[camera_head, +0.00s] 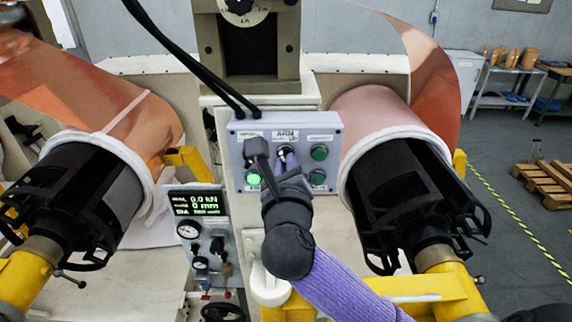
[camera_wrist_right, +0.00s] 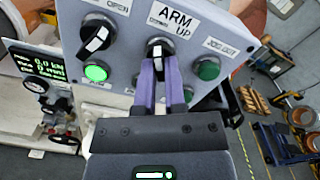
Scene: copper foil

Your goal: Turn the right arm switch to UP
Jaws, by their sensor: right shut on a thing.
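The right arm switch is a small black knob (camera_wrist_right: 159,46) under a label reading ARM, DOWN and UP on the grey control panel (camera_head: 241,128). My right gripper (camera_head: 286,154) reaches the panel from below, its purple fingers closed around the knob. In the right wrist view the fingertips (camera_wrist_right: 159,58) sit on either side of the knob just below the UP text. The fingers partly hide the knob, and I cannot tell exactly which way it points. My left gripper is not in view.
Left of the knob are another black switch (camera_wrist_right: 97,38) and a lit green button (camera_wrist_right: 96,73). A dark green button (camera_wrist_right: 208,69) is to the right. Copper foil rolls (camera_head: 375,108) flank the panel. A gauge panel with a display (camera_head: 196,203) stands lower left.

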